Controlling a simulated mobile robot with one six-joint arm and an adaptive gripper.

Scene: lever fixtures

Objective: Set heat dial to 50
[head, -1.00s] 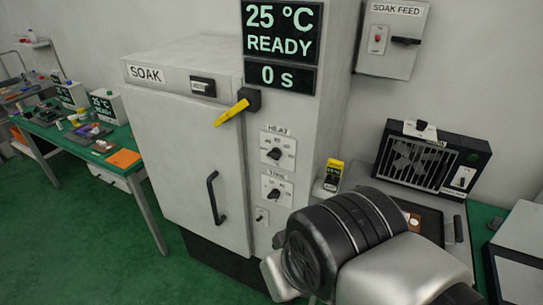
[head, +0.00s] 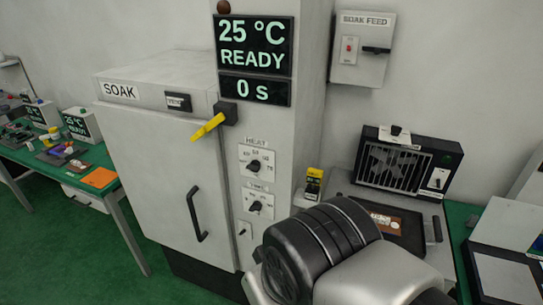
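The heat dial (head: 254,167) is a black knob on a white plate on the front panel of the grey SOAK oven (head: 160,150), under a HEAT label. Its scale marks are too small to read surely, so I cannot tell its setting. A similar time dial (head: 256,207) sits below it. The display (head: 254,60) above reads 25 °C, READY and 0 s. My arm's black and grey links fill the lower middle of the head view, right of and below the dials. My gripper's fingers do not show.
A yellow lever (head: 208,127) and a black door handle (head: 196,215) stick out from the oven. A SOAK FEED box (head: 362,50) hangs on the wall. A black fan unit (head: 407,162) stands at right. A green-topped bench (head: 118,184) is at left, with open green floor before it.

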